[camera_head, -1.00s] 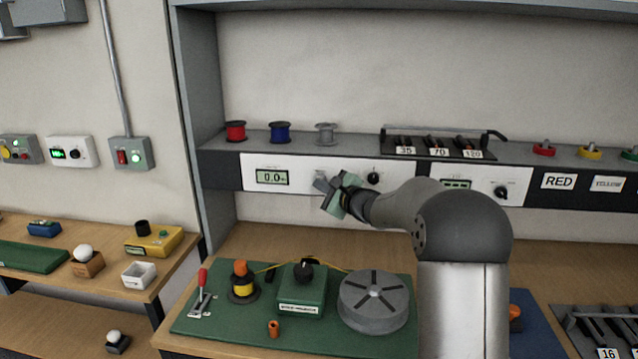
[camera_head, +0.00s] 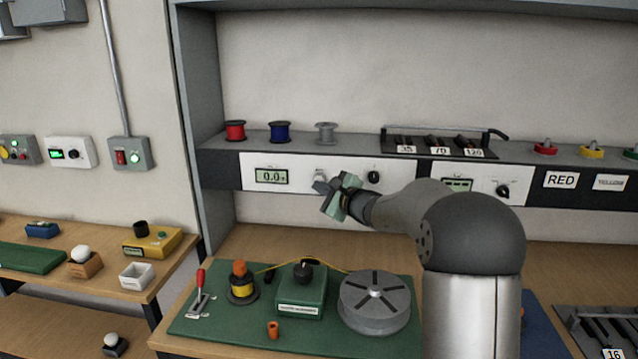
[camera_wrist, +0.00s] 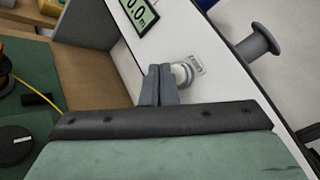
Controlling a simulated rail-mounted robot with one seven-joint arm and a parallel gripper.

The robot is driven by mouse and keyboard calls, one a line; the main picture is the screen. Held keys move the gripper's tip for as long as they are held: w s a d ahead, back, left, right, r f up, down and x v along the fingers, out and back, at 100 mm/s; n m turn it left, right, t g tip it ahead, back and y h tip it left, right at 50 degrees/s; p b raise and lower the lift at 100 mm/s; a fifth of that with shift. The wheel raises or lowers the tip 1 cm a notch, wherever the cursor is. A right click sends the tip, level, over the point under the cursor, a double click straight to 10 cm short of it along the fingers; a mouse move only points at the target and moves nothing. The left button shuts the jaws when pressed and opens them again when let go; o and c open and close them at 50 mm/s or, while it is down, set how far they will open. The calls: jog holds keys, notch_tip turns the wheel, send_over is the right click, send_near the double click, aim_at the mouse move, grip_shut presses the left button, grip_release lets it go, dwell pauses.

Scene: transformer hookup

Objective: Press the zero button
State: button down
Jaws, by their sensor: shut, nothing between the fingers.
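The zero button is a round pale button (camera_wrist: 182,74) with a small label beside it on the white panel, in the wrist view. In the head view my gripper mostly covers it. My gripper (camera_wrist: 158,72) is shut and empty, its fingertips right beside the button. I cannot tell whether they touch it. In the head view my gripper (camera_head: 322,186) is in front of the panel, just right of the display (camera_head: 272,176), which reads 0.0. The display also shows at the top of the wrist view (camera_wrist: 139,14).
A black knob (camera_head: 373,177) is on the panel right of my gripper. Red (camera_head: 235,131), blue (camera_head: 280,132) and grey (camera_head: 325,133) spools stand on the shelf above. Below is a green board (camera_head: 215,325) with a grey reel (camera_head: 374,303) and a green box (camera_head: 301,292).

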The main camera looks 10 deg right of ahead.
jog(key=shift+s+a+b, duration=0.3)
jog(key=shift+s+b, duration=0.4)
jog(key=shift+s, duration=0.1)
jog(key=shift+s+a+b, duration=0.25)
jog(key=shift+s+b, duration=0.45)
jog(key=shift+s, duration=0.05)
jog(key=shift+s+a+b, duration=0.3)
jog(key=shift+s+b, duration=0.4)
jog(key=shift+s, duration=0.1)
jog(key=s+a+f+n+g+p, duration=0.1)
jog(key=s+a+f+n+g, duration=0.25)
jog(key=s, duration=0.35)
jog(key=s+a+f+n+g, duration=0.2)
jog(key=s+a+n+g, duration=0.15)
jog(key=s, duration=0.35)
jog(key=s+a+f+n+g+p, duration=0.1)
jog(key=s+a+f+n+g, duration=0.3)
jog(key=s, duration=0.3)
jog(key=s+d+f+n+g+h, duration=0.1)
jog(key=s+d+f+n+h, duration=0.1)
jog(key=s, duration=0.5)
jog(key=s+d+f+n+g+h, duration=0.1)
jog(key=s+d+f+n+h, duration=0.2)
jog(key=s, duration=0.5)
jog(key=s+d+f+n+g+h, duration=0.2)
jog(key=s+d+f+n, duration=0.1)
jog(key=s, duration=0.4)
jog(key=shift+s+d+f+n+h+p, duration=0.35)
jog(key=shift+d+n, duration=0.4)
jog(key=shift+n, duration=0.35)
